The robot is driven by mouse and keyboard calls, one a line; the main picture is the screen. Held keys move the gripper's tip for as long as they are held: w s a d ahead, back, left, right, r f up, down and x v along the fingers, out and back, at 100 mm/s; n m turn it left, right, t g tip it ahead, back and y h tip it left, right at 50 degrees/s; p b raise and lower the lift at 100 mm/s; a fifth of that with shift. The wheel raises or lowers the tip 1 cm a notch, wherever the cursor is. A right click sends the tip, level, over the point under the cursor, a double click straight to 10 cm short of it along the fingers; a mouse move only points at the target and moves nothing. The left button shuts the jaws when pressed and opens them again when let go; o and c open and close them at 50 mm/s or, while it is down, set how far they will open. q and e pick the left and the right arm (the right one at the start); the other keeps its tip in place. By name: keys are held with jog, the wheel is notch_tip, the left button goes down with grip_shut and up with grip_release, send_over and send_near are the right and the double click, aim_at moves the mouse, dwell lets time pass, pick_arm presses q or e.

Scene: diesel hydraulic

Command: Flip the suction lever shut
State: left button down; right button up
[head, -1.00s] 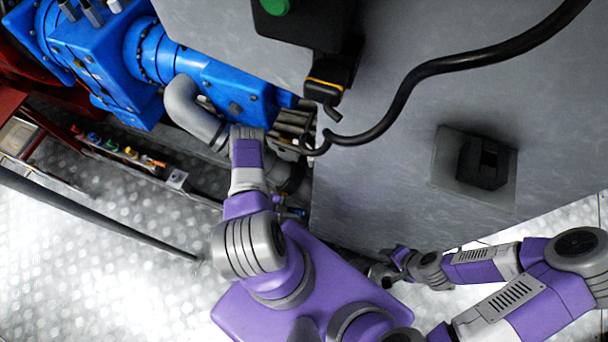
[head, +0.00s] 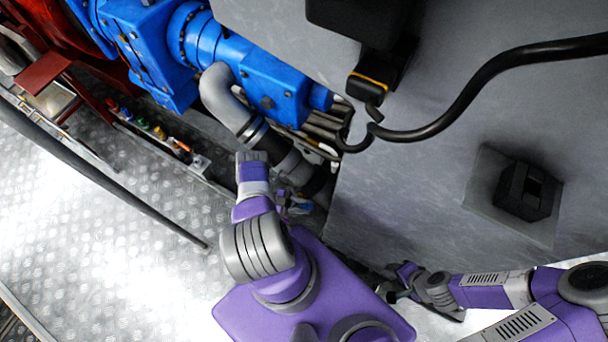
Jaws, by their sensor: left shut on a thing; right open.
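My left arm reaches up to the wide grey pipe (head: 222,100) below the blue pump housing (head: 275,92). My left gripper (head: 294,207) is low beside the grey cabinet and mostly hidden by shadow and my own arm. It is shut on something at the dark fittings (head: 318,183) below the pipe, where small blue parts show. The suction lever cannot be made out clearly there. My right gripper (head: 388,293) is open and empty, low in front of the cabinet's bottom edge, apart from the pipework.
The large grey cabinet (head: 420,180) fills the right side. A black cable (head: 470,105) hangs across it, near a black box (head: 527,190). A row of coloured valve handles (head: 150,127) and a dark rail (head: 95,180) lie left. Tread-plate floor (head: 90,240) there is mostly clear.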

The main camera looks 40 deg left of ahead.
dwell(0.5)
pick_arm(q)
jog(key=c, duration=1)
grip_release()
jog(key=shift+o, duration=0.2)
jog(key=v, duration=0.7)
jog(key=shift+s+a, duration=0.15)
jog(key=shift+a, duration=0.15)
jog(key=shift+f, duration=0.1)
